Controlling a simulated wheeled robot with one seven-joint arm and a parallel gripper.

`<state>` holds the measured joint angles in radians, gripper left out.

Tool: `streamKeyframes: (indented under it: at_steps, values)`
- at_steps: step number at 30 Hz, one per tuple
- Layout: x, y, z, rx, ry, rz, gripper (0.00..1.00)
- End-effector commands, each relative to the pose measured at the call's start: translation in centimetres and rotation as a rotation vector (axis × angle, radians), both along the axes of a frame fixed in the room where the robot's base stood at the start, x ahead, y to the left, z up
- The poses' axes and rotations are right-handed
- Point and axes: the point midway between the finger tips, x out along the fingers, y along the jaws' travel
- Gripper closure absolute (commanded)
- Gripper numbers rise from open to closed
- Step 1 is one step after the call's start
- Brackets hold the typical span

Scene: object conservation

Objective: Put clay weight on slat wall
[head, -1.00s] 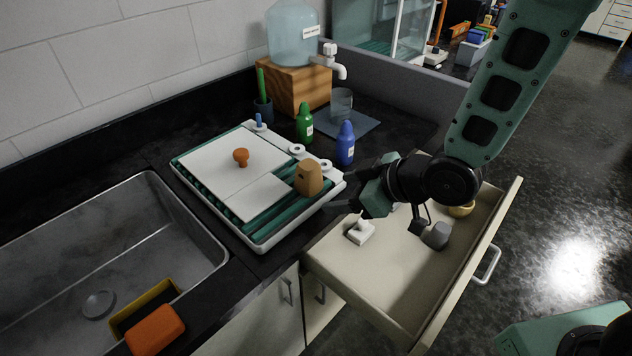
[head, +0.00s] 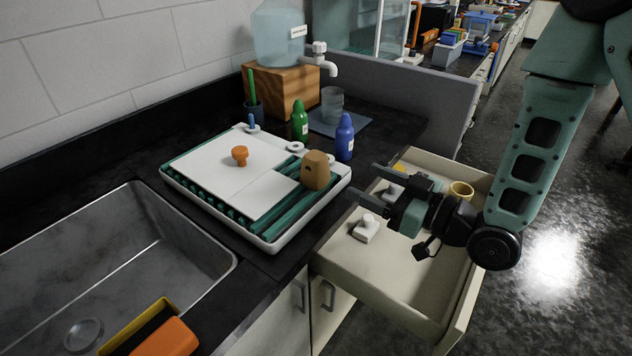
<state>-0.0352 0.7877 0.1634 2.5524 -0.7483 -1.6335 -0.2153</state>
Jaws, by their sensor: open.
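A tan, rounded block (head: 315,171), which looks like the clay weight, stands upright at the right end of a white tray (head: 262,243). The tray has teal slats (head: 283,217), which look like the slat wall; white panels cover part of them. My gripper (head: 366,184) is open and points left, just right of the tray and over the drawer's near-left side. Its fingers are apart from the tan block, and nothing shows between them.
An orange knob (head: 240,155) is on the white panel. Blue (head: 345,138) and green (head: 300,122) bottles stand behind the tray. A sink (head: 110,262) is at left.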

Motion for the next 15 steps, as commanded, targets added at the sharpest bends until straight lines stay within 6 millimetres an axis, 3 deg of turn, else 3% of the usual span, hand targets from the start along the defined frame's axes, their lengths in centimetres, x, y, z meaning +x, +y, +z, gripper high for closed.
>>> streamKeyframes:
  at_steps: [7,15]
  values:
    - [1.5,2.0,-0.3,0.001,-0.006,0.001,0.34]
    - [4.8,6.2,0.3,0.0,0.0,0.002,0.34]
